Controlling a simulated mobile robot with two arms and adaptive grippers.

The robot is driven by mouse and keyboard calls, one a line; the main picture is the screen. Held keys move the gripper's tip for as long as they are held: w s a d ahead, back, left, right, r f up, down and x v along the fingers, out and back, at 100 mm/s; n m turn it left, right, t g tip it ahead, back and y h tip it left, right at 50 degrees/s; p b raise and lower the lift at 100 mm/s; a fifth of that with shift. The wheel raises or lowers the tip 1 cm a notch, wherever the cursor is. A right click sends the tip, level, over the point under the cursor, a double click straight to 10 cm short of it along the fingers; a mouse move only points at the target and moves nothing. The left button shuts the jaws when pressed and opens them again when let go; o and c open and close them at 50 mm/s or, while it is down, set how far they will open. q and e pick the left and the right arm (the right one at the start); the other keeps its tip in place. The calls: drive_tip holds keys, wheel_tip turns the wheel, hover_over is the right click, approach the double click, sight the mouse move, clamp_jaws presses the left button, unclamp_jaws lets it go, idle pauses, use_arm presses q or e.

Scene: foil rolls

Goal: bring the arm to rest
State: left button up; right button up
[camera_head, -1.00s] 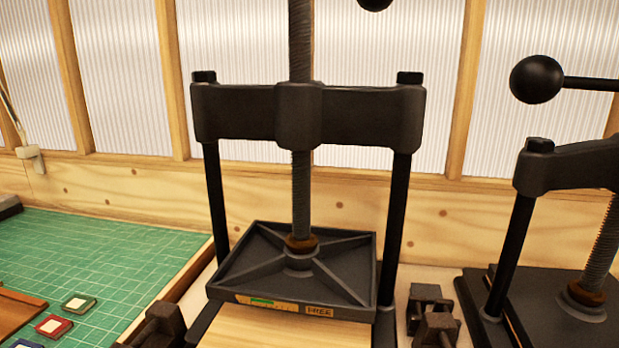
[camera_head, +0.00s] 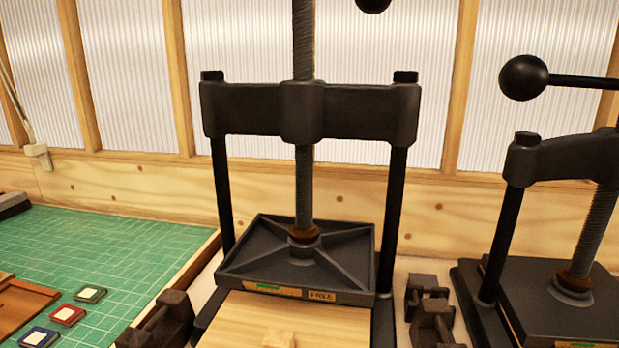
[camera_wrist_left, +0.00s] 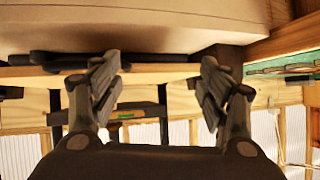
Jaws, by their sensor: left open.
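My left gripper (camera_wrist_left: 158,95) shows in the left wrist view, its two dark fingers spread apart with nothing between them. Behind the fingers there is a wooden board edge and part of a dark press frame, along with a small green and tan label (camera_wrist_left: 127,115). The left gripper does not show in the head view. My right gripper is in neither view.
A black screw press (camera_head: 310,112) stands ahead over a pale wooden board (camera_head: 250,322). A second press (camera_head: 560,160) is at the right. Dark metal blocks (camera_head: 165,320) flank the first press. A green cutting mat (camera_head: 120,250) holds small colored squares (camera_head: 67,316).

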use_arm(q)
drive_tip(key=s+f+m+g+h, duration=0.1)
drive_tip(key=s+f+m+g, duration=0.1)
drive_tip(key=s+f+g, duration=0.8)
wheel_tip(320, 180, down, 30)
drive_tip(key=s+a+b, duration=0.1)
drive_tip(key=b, duration=0.1)
drive_tip(key=s+a+f+b, duration=0.2)
drive_tip(key=s+a+f, duration=0.1)
drive_tip(key=s+f, duration=1.2)
drive_tip(key=shift+s+f+g, duration=0.2)
drive_tip(key=shift+s+g, duration=0.1)
drive_tip(key=shift+s, duration=0.35)
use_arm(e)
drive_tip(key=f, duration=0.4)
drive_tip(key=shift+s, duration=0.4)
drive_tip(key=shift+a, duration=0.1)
